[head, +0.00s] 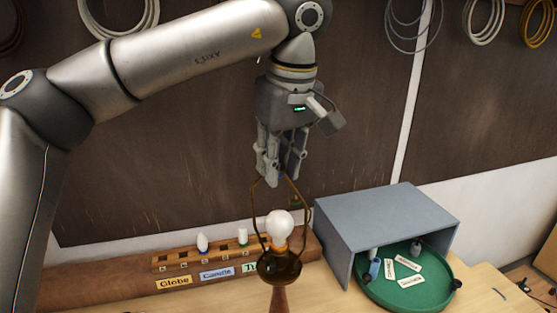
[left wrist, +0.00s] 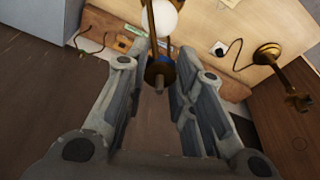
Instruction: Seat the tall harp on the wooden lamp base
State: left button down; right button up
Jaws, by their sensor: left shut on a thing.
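My left gripper (head: 280,165) points down above the lamp, its fingers shut on the top of the tall harp (head: 254,207). The harp is a thin brass-brown wire loop, and its two sides run down around the white bulb (head: 279,224). Its lower ends come close to the brass cup of the wooden lamp base (head: 280,297); I cannot tell whether they are seated. In the left wrist view the harp's brass top (left wrist: 159,76) lies between the fingers (left wrist: 160,95), with the bulb (left wrist: 162,16) beyond. My right gripper is not in view.
A wooden rack with small bulbs and labels, including Globe (head: 174,282) and Candle (head: 217,273), stands left of the lamp. A grey open box (head: 385,222) and a green round tray (head: 378,292) stand to the right. Cable coils (head: 484,20) hang on the wall.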

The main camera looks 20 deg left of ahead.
pick_arm(q)
jog(key=c, duration=1.1)
grip_release()
jog(key=shift+c, duration=0.2)
